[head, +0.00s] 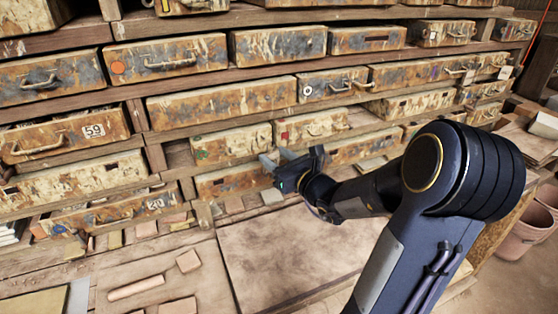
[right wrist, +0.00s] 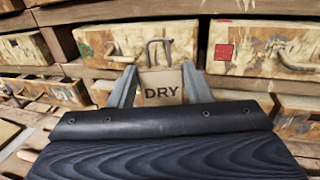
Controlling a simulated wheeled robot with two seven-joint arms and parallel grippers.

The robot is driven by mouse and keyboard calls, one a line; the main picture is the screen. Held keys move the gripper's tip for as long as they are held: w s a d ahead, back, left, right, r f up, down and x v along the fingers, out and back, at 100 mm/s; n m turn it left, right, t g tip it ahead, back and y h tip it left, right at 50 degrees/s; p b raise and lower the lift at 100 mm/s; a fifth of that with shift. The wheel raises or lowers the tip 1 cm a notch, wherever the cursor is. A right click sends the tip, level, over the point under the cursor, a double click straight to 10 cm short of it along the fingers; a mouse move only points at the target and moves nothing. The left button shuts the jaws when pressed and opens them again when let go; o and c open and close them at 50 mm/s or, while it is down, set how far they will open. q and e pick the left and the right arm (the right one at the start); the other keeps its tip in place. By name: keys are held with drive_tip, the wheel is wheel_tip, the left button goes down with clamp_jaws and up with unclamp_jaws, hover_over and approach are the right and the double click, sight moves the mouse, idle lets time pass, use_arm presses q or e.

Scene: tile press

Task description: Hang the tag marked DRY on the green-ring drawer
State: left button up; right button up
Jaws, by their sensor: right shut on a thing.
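The tag marked DRY (right wrist: 162,93) is a small tan plate with dark letters and a grey wire hook on top. My right gripper (right wrist: 160,84) is shut on it, one finger at each side, and holds it upright with the lettering facing the wrist camera. In the head view my right gripper (head: 272,164) is in front of the lower drawers. The drawer with a green mark (right wrist: 145,42) is behind the tag, slightly left; it also shows in the head view (head: 235,143). The hook overlaps its front in the picture; I cannot tell whether they touch. My left gripper is not in view.
A drawer with a red square (right wrist: 262,48) is just right of the green-marked one. More worn drawers fill the rack, one with an orange dot (head: 165,58). Below lies a worktop (head: 285,245) with loose tile pieces (head: 188,261). Pots (head: 530,230) stand at the right.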

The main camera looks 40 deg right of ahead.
sight(275, 154)
drive_tip(key=shift+w+d+f, duration=0.1)
drive_tip(key=shift+w+d, duration=0.15)
drive_tip(key=shift+w, duration=0.5)
drive_tip(key=shift+w+d+f, duration=0.1)
drive_tip(key=shift+w+d, duration=0.1)
drive_tip(key=shift+w, duration=0.55)
drive_tip(key=shift+w+d+p, duration=0.25)
drive_tip(key=shift+w+p, duration=0.15)
drive_tip(key=shift+w, duration=0.3)
drive_tip(key=shift+w+f+b, duration=0.2)
drive_tip(key=shift+f+b, duration=0.15)
drive_tip(key=shift+b, duration=0.1)
drive_tip(key=shift+w+d+f+b, duration=0.2)
drive_tip(key=shift+w+b, duration=0.15)
drive_tip(key=shift+b, duration=0.15)
drive_tip(key=o, duration=1)
drive_tip(key=shift+o, duration=0.2)
drive_tip(key=shift+s, duration=0.1)
